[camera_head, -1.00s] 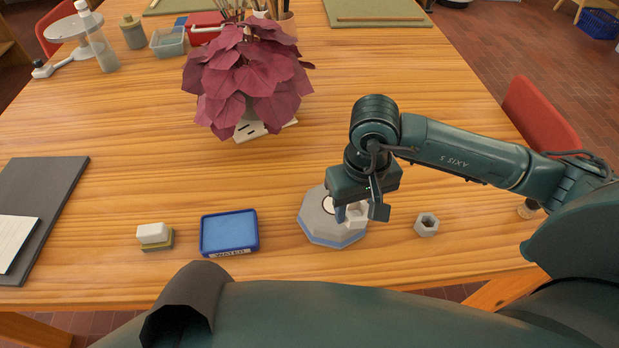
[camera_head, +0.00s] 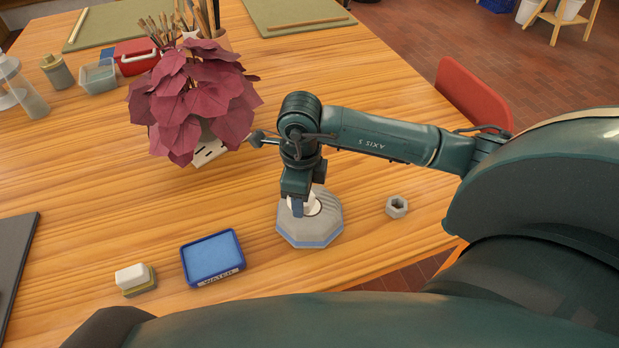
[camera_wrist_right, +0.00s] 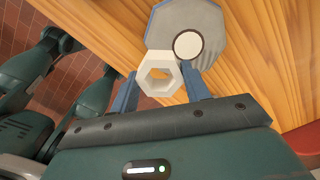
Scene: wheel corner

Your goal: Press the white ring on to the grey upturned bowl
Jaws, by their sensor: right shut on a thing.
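The grey upturned bowl (camera_head: 318,229) is eight-sided with a blue lower edge and stands on the wooden table; it also shows in the right wrist view (camera_wrist_right: 165,28). It has a pale round disc (camera_wrist_right: 187,45) on top. My right gripper (camera_head: 303,203) is over the bowl, pointing down. In the right wrist view, the gripper (camera_wrist_right: 160,74) is shut on the white ring (camera_wrist_right: 157,60), a six-sided ring with an open hole. The ring appears beside the disc, overlapping the bowl's edge; I cannot tell whether they touch. My left gripper is not in view.
A grey six-sided ring (camera_head: 397,207) lies right of the bowl. A blue water tray (camera_head: 212,258) and a white block on a sponge (camera_head: 134,278) lie left. A red-leaved plant (camera_head: 195,100) stands behind. Bare table surrounds the bowl.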

